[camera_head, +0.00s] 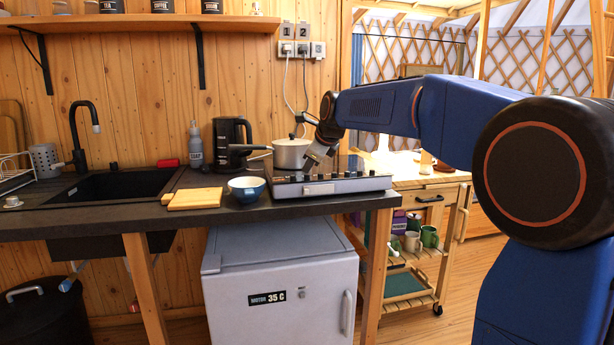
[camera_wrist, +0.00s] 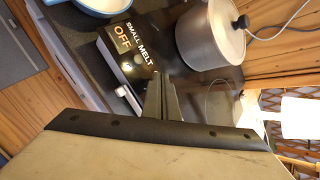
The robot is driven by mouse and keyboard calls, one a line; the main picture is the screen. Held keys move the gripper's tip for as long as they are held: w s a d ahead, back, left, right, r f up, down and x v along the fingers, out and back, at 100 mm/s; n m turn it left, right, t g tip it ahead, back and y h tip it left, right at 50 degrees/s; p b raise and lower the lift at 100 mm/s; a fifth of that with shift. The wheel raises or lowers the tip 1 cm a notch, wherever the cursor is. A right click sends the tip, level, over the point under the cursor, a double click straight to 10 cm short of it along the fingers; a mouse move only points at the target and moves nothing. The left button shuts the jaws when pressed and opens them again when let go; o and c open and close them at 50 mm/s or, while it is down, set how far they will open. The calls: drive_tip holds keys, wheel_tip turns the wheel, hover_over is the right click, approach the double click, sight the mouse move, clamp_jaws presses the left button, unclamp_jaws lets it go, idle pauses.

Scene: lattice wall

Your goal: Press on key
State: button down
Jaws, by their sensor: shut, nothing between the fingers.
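The dark hob (camera_head: 345,183) stands on the counter with a pale panel (camera_head: 320,189) on its front. In the wrist view the hob's black display (camera_wrist: 130,42) reads "SMALL MELT" and "OFF" in lit letters. A pale strip (camera_wrist: 127,92) on the hob's front edge lies left of my fingers; I cannot tell which part is the on key. My gripper (camera_wrist: 160,78) is shut and empty, its fingertips close to the display's edge; contact cannot be judged. In the head view my gripper (camera_head: 320,152) is above the hob, beside the pot.
A lidded pot (camera_head: 290,154) stands on the hob, close to my gripper; it also shows in the wrist view (camera_wrist: 211,35). A blue bowl (camera_head: 247,190), a cutting board (camera_head: 195,198) and a black kettle (camera_head: 232,138) stand to the left. A small fridge (camera_head: 280,285) is under the counter.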

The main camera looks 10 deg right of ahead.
drive_tip(key=shift+r, duration=0.6)
drive_tip(key=shift+r, duration=2.55)
drive_tip(key=n+g, duration=0.1)
drive_tip(key=n, duration=0.6)
approach(309, 179)
drive_tip(key=s+f, duration=0.2)
drive_tip(key=s, duration=0.6)
drive_tip(key=s+d+f+n+g, duration=0.1)
drive_tip(key=s+f+n, duration=0.5)
drive_tip(key=s, duration=0.6)
drive_tip(key=s+d+f+n+g+h, duration=0.1)
drive_tip(key=s+f+n, duration=0.4)
drive_tip(key=s+f, duration=0.6)
drive_tip(key=s+d+f+n+g+h, duration=0.1)
drive_tip(key=s+d+f+n, duration=0.2)
drive_tip(key=s, duration=0.9)
wheel_tip(309, 179, down, 6)
drive_tip(key=n, duration=0.3)
drive_tip(key=shift+s+n, duration=0.3)
drive_tip(key=shift+s, duration=0.05)
